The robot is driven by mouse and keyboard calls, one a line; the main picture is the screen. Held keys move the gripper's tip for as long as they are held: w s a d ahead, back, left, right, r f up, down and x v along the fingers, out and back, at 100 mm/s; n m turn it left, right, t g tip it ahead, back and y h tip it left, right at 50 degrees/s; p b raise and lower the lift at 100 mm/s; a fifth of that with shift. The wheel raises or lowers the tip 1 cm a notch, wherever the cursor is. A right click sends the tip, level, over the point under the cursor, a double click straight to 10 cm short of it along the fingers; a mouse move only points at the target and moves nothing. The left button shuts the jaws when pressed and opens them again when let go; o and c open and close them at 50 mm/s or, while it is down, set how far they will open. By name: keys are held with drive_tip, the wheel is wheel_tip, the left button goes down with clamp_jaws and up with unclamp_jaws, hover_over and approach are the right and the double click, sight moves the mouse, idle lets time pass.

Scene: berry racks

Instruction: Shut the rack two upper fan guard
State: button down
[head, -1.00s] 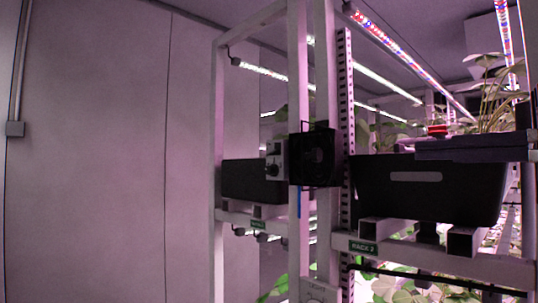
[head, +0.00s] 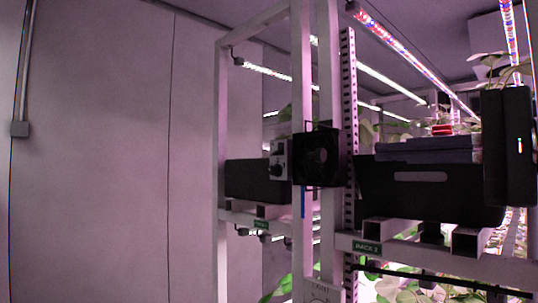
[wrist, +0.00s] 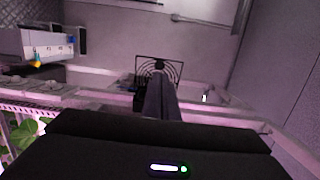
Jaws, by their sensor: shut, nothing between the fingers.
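The black fan (head: 318,160) with its thin wire guard is on the rack two upright in the head view. In the wrist view the guard (wrist: 174,70) shows as a dark square grille with rings, beyond my fingers. I cannot tell how far it stands from the fan frame. My gripper (head: 380,150) comes in from the right, with its long grey-blue fingers shut, empty and pointing left towards the fan. A gap shows between tips and fan in the head view. In the wrist view the gripper (wrist: 158,66) overlaps the guard's middle; contact is unclear.
A black planter (head: 420,190) sits below my fingers, above the green RACK 2 label (head: 366,247). A perforated upright (head: 348,120) stands between fan and planter. A grey control box (head: 280,160) is left of the fan.

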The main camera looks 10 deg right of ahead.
sight(322, 155)
drive_tip(key=shift+x, duration=4.15)
drive_tip(key=shift+f, duration=0.1)
